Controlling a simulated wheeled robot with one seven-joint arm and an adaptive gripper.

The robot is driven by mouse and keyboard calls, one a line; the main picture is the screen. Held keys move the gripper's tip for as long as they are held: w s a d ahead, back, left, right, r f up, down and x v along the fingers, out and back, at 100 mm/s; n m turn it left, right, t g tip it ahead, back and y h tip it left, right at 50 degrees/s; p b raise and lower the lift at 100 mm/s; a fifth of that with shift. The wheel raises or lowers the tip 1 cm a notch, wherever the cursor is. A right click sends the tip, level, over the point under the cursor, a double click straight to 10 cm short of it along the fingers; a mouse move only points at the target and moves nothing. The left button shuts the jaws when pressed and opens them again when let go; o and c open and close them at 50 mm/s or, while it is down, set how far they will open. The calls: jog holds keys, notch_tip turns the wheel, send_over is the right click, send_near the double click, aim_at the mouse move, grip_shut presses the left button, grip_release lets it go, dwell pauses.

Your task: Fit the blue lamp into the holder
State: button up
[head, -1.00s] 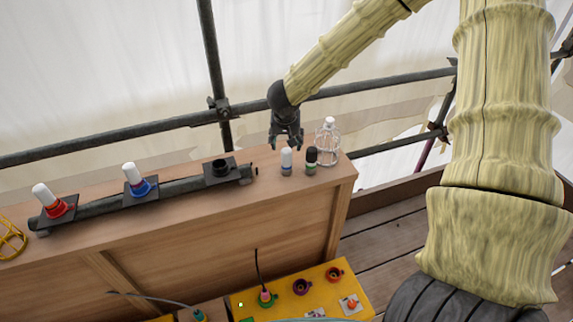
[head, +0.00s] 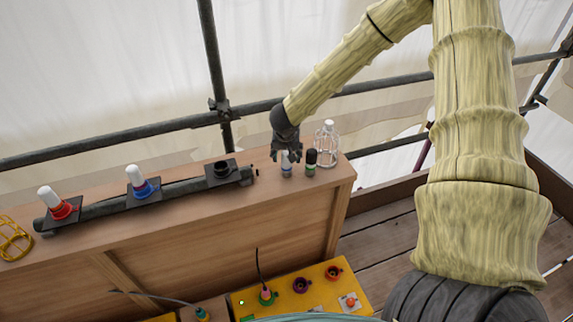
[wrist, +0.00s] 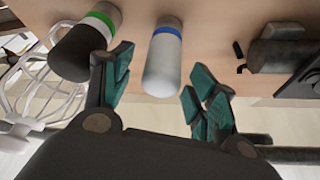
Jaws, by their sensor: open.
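The blue-banded lamp (head: 286,171), a white bulb with a grey base, stands upright near the right end of the wooden cabinet top. In the wrist view the white lamp with its blue ring (wrist: 164,62) lies between my open fingers. My gripper (head: 287,157) is open and comes down over its upper part; the fingers (wrist: 158,82) do not visibly clamp it. The empty black holder (head: 221,169) sits at the right end of the dark rail, left of my gripper. Another white lamp stands in a blue collar (head: 143,189) farther left on the rail.
A black lamp with a green ring (head: 311,162) stands close right of the blue-banded lamp, with a white wire cage (head: 327,144) behind it. A red-collared lamp (head: 58,207) and yellow cage (head: 13,240) are at left. Scaffold pipes run behind; a yellow panel (head: 318,299) is below.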

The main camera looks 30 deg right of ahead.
jog(key=shift+p+x, duration=0.95)
jog(key=shift+x, duration=0.95)
jog(key=shift+s, duration=0.15)
jog(key=c, duration=1.1)
